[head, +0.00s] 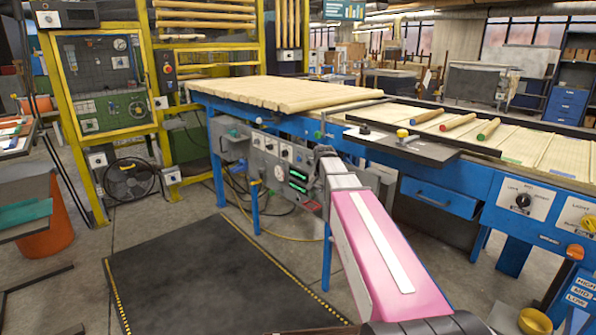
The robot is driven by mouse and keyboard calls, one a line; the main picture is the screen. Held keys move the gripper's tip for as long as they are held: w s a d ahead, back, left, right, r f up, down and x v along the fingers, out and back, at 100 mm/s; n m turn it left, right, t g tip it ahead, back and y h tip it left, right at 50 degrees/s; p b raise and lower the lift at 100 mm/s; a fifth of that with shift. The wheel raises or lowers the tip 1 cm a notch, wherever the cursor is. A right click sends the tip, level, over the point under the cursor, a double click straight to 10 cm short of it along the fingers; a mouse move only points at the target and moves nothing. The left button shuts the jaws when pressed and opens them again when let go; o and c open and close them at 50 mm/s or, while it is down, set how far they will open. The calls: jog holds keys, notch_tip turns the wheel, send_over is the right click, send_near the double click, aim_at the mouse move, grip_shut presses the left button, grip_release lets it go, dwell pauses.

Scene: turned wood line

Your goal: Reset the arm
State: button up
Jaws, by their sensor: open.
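A long pink link with a white strip, which looks like part of my arm, reaches from the bottom edge up to a grey joint in front of the line. I cannot make out my gripper's fingers in the head view. Three turned wooden pieces lie apart on the slatted bed of the line: one with a blue end (428,116), one with a red end (458,122) and one with a green end (488,129).
The blue-framed line (420,161) crosses the view, with a dark plate (400,146) at its front edge and many pale rods (290,92) at left. A black floor mat (205,275) lies clear at front left. An orange bin (48,232) stands at far left.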

jog(key=s+f+n, duration=0.5)
jog(key=s+f, duration=1.2)
jog(key=s, duration=0.4)
jog(key=shift+s+f, duration=0.15)
jog(key=shift+f, duration=0.1)
jog(key=shift+d, duration=0.1)
